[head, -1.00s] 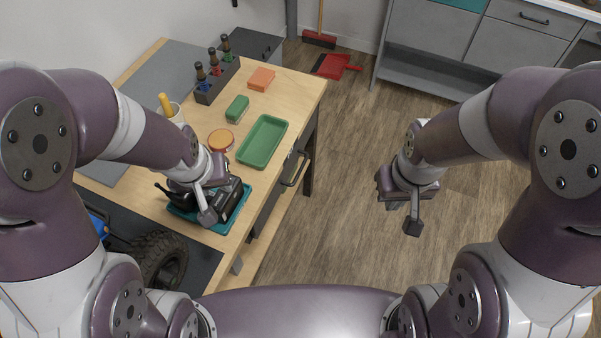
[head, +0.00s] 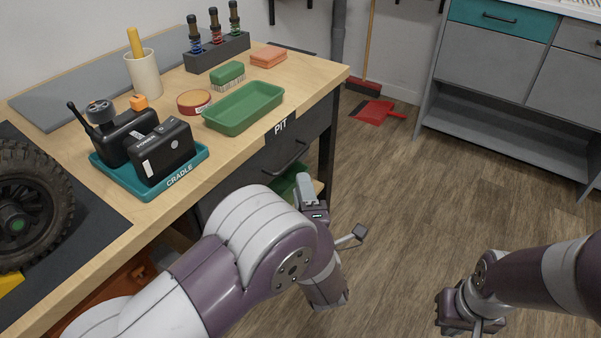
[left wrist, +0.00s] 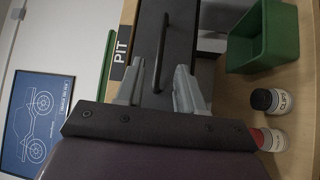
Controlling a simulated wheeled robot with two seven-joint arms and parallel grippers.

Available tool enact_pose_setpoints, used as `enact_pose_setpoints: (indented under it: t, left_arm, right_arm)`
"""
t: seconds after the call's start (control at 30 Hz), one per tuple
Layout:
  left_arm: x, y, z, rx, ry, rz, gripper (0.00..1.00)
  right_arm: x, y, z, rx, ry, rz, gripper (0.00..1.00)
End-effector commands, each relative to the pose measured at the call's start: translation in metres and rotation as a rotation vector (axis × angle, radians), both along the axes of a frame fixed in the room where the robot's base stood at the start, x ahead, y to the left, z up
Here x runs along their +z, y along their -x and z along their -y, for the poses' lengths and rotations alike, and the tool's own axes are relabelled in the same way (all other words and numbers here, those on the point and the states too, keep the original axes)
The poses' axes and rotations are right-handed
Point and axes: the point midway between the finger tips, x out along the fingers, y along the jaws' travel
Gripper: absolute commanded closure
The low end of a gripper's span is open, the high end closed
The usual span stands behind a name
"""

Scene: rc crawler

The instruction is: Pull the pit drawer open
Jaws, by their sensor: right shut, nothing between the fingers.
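The pit drawer (head: 300,140) is a dark front under the bench top, beside the "PIT" label (head: 281,128). It looks shut. Its dark bar handle (head: 290,158) also shows in the left wrist view (left wrist: 163,45). My left gripper (head: 308,192) is in front of the drawer, below and to the right of the handle in the head view. In the left wrist view its two grey fingers (left wrist: 160,75) are apart, with the handle's lower part between them in the picture. I cannot tell whether they touch it. My right gripper (head: 470,322) is shut and empty over the floor.
A green bin (left wrist: 262,40) and small jars (left wrist: 262,100) sit on the shelf below the drawer. On the bench are a green tray (head: 243,108), a teal cradle (head: 190,168) with black devices, and a shock stand (head: 217,53).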

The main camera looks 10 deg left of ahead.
Motion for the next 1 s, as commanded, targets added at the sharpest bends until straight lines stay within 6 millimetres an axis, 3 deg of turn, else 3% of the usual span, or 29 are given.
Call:
enact_pose_setpoints:
  t: [0.1,0.3,0.47,0.73,0.83,0.87,1.0]
  left_arm:
    - [0.000,-0.028,-0.015,0.005,0.000,0.002,0.62]
    - [0.006,-0.061,-0.028,0.000,0.000,-0.001,0.62]
    - [0.009,-0.072,-0.033,0.000,-0.002,-0.002,0.62]
    - [0.010,-0.073,-0.033,-0.002,-0.002,-0.003,0.62]
    - [0.010,-0.073,-0.033,-0.002,-0.002,-0.004,0.95]
    - [0.010,-0.073,-0.033,-0.001,-0.002,-0.003,1.00]
    - [0.010,-0.073,-0.033,-0.001,-0.002,-0.003,1.00]
  right_arm:
    - [-0.013,0.000,0.000,0.000,0.000,-0.001,1.00]
    - [-0.023,0.000,0.000,0.000,0.000,-0.001,1.00]
    - [-0.025,0.000,0.000,0.000,0.000,-0.001,1.00]
    - [-0.024,0.000,0.000,0.000,0.000,-0.001,1.00]
    - [-0.024,0.000,0.000,0.000,0.000,-0.001,1.00]
    - [-0.024,0.000,0.000,0.000,0.000,-0.001,1.00]
    - [-0.024,0.000,0.000,0.000,0.000,-0.001,1.00]
